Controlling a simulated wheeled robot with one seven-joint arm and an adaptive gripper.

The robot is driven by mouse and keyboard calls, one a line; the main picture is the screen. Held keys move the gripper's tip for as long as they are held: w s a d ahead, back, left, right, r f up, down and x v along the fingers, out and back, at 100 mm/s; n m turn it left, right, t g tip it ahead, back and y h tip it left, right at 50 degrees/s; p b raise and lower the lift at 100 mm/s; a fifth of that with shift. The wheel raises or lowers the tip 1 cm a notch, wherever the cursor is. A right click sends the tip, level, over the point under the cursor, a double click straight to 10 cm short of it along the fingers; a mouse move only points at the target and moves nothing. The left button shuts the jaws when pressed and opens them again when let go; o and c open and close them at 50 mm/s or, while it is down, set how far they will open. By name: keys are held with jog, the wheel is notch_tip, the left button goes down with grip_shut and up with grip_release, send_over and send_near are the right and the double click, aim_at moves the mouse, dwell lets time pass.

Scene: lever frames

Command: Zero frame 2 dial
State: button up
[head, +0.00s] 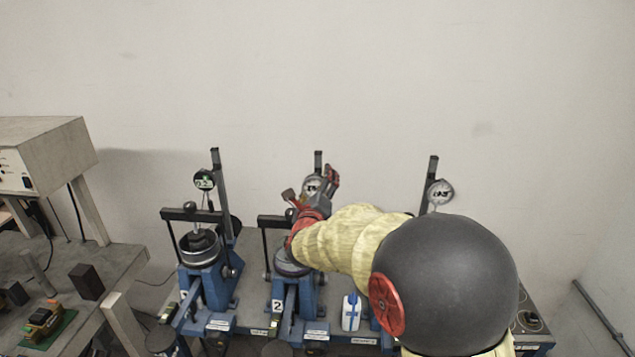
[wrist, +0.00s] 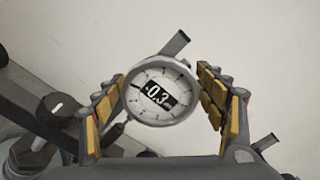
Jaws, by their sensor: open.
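The frame 2 dial (head: 312,187) is a round gauge on an upright post of the middle blue lever frame (head: 285,298), which carries a "2" label. In the wrist view, the dial (wrist: 160,92) has a white face, a grey rim and a dark window reading about 0.3; a sign before it is unclear. My gripper (head: 313,180) is open at the dial. Its yellow-padded fingers stand either side of the dial in the wrist view (wrist: 161,84), with a gap at least on the right; contact on the left is hard to tell. My arm hides part of the frame.
A white and blue bottle (head: 351,312) stands right of frame 2. A side bench (head: 115,268) is at the left. The wall (head: 330,70) behind is bare.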

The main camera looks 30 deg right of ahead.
jog(key=shift+w+d, duration=0.25)
jog(key=shift+w, duration=0.15)
jog(key=shift+c, duration=0.2)
jog(key=shift+f, duration=0.1)
jog(key=c, duration=1.3)
